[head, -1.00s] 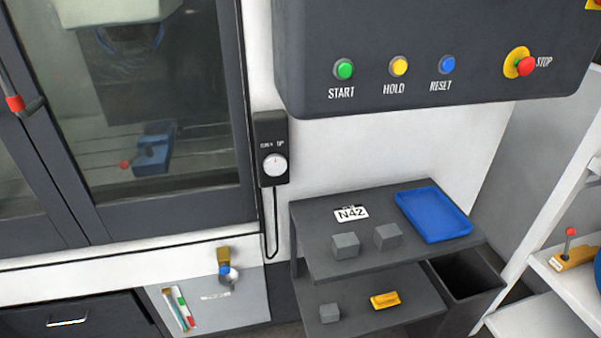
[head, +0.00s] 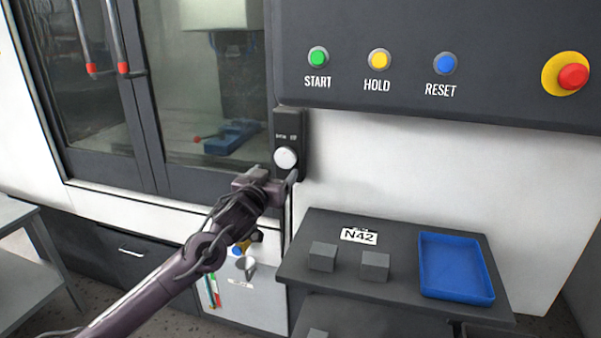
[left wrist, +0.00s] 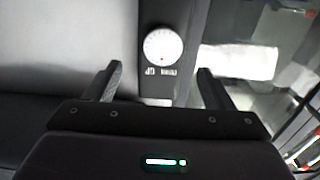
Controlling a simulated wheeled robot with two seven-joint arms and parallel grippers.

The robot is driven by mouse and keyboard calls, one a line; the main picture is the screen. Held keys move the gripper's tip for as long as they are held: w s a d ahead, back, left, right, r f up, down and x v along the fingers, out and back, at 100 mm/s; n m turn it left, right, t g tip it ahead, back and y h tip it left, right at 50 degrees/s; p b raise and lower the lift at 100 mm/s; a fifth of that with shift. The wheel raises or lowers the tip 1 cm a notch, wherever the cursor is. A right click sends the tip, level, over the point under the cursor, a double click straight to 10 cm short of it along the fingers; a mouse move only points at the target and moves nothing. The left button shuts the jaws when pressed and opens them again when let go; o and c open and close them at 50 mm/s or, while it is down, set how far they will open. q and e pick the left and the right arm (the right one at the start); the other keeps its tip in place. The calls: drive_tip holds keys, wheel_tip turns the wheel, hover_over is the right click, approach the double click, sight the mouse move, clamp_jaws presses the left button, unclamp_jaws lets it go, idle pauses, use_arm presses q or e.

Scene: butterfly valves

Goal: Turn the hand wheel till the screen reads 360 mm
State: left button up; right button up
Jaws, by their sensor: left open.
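The hand wheel (head: 286,158) is a small round white dial on a dark pendant box (head: 303,140) on the machine's front, right of the glass doors. The wheel also shows in the left wrist view (left wrist: 163,46), with tick marks and a small red dot on its face. My left gripper (head: 275,178) is open just below and in front of the wheel. In the left wrist view its two fingers (left wrist: 158,82) stand apart, with the wheel beyond them and between their lines, not touching. No screen with a mm reading shows. My right gripper is not in view.
A dark control panel (head: 430,105) with START, HOLD, RESET and a red stop button (head: 573,77) overhangs above right. Below it a grey shelf (head: 400,305) holds grey blocks, an N42 label (head: 359,236) and a blue tray (head: 455,266). Glass doors (head: 170,100) stand left.

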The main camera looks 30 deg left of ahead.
sight(284, 159)
use_arm(q)
drive_tip(key=p+x, duration=0.1)
drive_tip(key=x, duration=0.5)
drive_tip(key=shift+w+a+r, duration=0.1)
drive_tip(key=shift+a, duration=0.1)
drive_tip(key=shift+x, duration=0.75)
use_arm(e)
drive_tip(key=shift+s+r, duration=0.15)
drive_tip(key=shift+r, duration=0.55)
use_arm(q)
drive_tip(key=c, duration=1)
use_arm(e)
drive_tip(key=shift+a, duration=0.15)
